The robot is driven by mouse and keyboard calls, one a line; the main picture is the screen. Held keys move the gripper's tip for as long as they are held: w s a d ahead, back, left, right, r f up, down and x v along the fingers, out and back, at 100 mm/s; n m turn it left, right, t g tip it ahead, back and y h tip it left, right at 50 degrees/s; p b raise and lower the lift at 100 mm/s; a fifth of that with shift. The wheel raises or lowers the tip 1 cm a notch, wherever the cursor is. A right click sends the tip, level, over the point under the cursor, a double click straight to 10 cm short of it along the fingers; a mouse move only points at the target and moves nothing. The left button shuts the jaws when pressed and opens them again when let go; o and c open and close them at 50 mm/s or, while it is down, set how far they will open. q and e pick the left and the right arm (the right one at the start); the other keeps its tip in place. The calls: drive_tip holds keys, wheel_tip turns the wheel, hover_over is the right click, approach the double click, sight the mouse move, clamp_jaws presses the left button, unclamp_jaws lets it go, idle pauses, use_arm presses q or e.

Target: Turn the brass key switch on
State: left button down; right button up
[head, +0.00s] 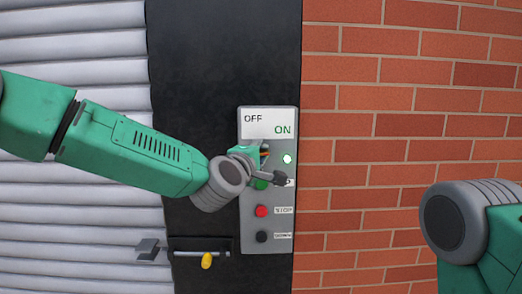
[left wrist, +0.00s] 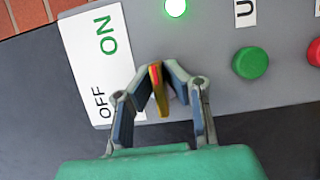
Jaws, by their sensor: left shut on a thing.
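The brass key switch (left wrist: 157,92) is a thin yellow and red-orange piece on the grey control panel (head: 247,225), beside the white OFF/ON label (head: 268,123). My left gripper (left wrist: 159,76) is shut on it, one finger on each side. In the head view my left gripper (head: 266,160) covers most of the key. The key's base and exact angle between OFF and ON are hard to tell. A small lamp (head: 287,159) glows green by the label, also bright in the left wrist view (left wrist: 176,7). My right gripper is out of view.
Below the key are a green button (left wrist: 250,63), a red button (head: 261,211) and a black button (head: 261,237). A bolt (head: 200,253) with a yellow piece (head: 207,261) is lower left. A grey shutter (head: 100,225) and brick wall (head: 365,130) flank the dark post.

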use_arm(q)
drive_tip(key=shift+s+d+f+m, duration=0.1)
drive_tip(key=shift+d+f+m, duration=0.15)
drive_tip(key=shift+f, duration=0.2)
drive_tip(key=c, duration=1.7)
unclamp_jaws()
drive_tip(key=shift+r, duration=0.15)
drive_tip(key=shift+r, duration=0.1)
drive_tip(key=v, duration=1.2)
drive_tip(key=shift+a, duration=0.15)
